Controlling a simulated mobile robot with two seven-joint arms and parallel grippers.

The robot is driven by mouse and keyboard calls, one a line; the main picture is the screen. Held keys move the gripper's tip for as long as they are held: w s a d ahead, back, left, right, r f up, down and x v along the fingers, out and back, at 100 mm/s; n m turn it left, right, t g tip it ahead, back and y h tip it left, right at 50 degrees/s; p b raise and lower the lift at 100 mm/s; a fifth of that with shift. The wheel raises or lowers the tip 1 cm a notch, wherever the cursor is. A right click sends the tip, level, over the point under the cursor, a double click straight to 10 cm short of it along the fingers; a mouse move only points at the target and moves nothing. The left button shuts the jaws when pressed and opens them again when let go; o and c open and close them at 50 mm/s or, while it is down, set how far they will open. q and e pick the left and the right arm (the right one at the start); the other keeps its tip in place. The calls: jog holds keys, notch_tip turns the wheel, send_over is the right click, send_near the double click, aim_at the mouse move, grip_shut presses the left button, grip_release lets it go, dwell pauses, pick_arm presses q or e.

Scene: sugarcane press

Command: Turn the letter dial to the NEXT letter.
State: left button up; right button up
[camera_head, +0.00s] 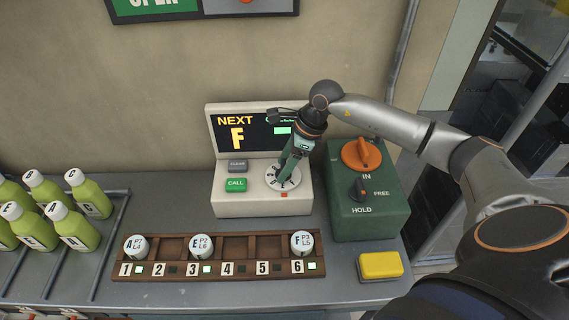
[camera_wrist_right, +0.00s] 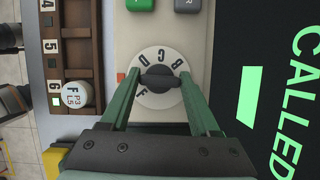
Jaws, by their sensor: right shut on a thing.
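The letter dial (camera_head: 283,177) is a white disc with black letters on the front of the cream console (camera_head: 235,206). My right gripper (camera_head: 285,172) reaches down onto it from above. In the right wrist view, its two green fingers (camera_wrist_right: 160,80) are shut around the dark knob (camera_wrist_right: 160,77) at the dial's centre. The letters B, C, D and F show on the rim of the dial (camera_wrist_right: 158,57). A small red mark (camera_wrist_right: 121,77) sits beside the rim; a finger partly hides the letters near it. The console screen (camera_head: 252,134) reads NEXT F. My left gripper is out of view.
A green CALL button (camera_head: 236,184) and a grey button (camera_head: 237,166) are left of the dial. A green box (camera_head: 370,215) with an orange knob stands to the right. A numbered wooden rack (camera_head: 221,246) with three round-topped items lies in front. Green bottles (camera_head: 75,230) stand left.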

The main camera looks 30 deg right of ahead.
jog(key=m+t, duration=0.1)
jog(key=m, duration=0.2)
jog(key=shift+m+h+b, duration=0.4)
jog(key=shift+a+m+t+h+b, duration=0.15)
jog(key=shift+m+h+b, duration=0.25)
jog(key=shift+m, duration=0.7)
jog(key=shift+d+m+t+h+b, duration=0.1)
jog(key=shift+m+t+h+b, duration=0.25)
jog(key=shift+m, duration=0.75)
jog(key=o, duration=1.4)
jog(key=shift+c, duration=0.2)
jog(key=shift+s+r, duration=0.1)
jog(key=v, duration=1.2)
jog(key=shift+a+r+b, duration=0.15)
jog(key=shift+r+b, duration=0.05)
jog(key=shift+b, duration=0.15)
